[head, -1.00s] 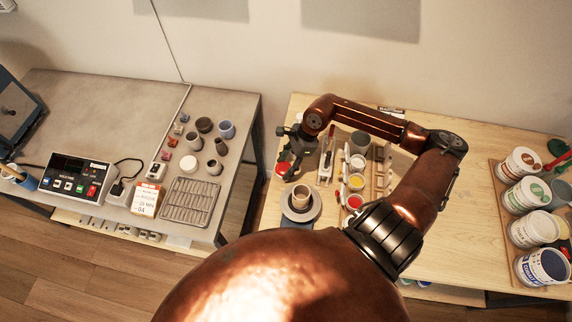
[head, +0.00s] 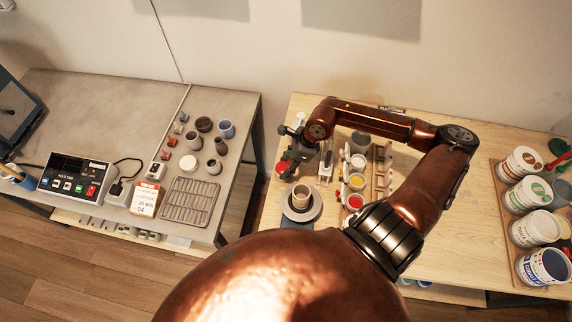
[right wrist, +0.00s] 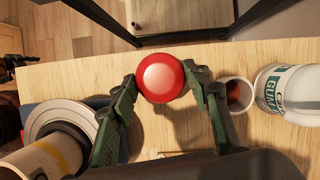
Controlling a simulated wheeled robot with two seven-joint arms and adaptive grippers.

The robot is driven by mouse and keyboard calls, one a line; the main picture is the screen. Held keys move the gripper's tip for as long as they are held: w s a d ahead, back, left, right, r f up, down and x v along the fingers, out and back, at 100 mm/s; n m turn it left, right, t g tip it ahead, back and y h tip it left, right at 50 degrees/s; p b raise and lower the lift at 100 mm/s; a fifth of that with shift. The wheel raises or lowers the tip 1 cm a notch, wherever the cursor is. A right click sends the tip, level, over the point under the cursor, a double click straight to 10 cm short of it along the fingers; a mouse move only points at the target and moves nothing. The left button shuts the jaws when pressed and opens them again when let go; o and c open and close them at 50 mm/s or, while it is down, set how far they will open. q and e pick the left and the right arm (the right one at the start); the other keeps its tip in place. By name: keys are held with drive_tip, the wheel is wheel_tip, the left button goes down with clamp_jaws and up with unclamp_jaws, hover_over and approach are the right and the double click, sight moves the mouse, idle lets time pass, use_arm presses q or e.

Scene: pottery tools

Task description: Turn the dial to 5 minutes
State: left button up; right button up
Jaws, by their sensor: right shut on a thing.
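A red, round, knob-like thing (right wrist: 161,77), which looks like the dial, sits between the fingertips of my right gripper (right wrist: 162,80) in the right wrist view. Both fingertips touch its sides. No minute marks can be read on it. In the head view the red thing (head: 280,168) shows at the left edge of the wooden table, partly hidden by my right gripper (head: 288,166). My left gripper is not in view.
Close by, a cup (head: 301,194) stands on a round wheel (head: 314,214). A small cup (right wrist: 237,94) and a white bottle (right wrist: 287,92) are beside the gripper. Paint pots (head: 357,181) stand to the right. The grey table (head: 110,100) holds a control box (head: 75,180).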

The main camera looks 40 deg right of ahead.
drive_tip(key=shift+m+t, duration=0.3)
drive_tip(key=shift+m, duration=0.8)
drive_tip(key=shift+h, duration=0.3)
drive_tip(key=o, duration=1.2)
drive_tip(key=shift+c, duration=0.2)
drive_tip(key=shift+s+r, duration=0.1)
drive_tip(key=v, duration=1.1)
drive_tip(key=shift+r, duration=0.3)
drive_tip(key=shift+d, duration=0.2)
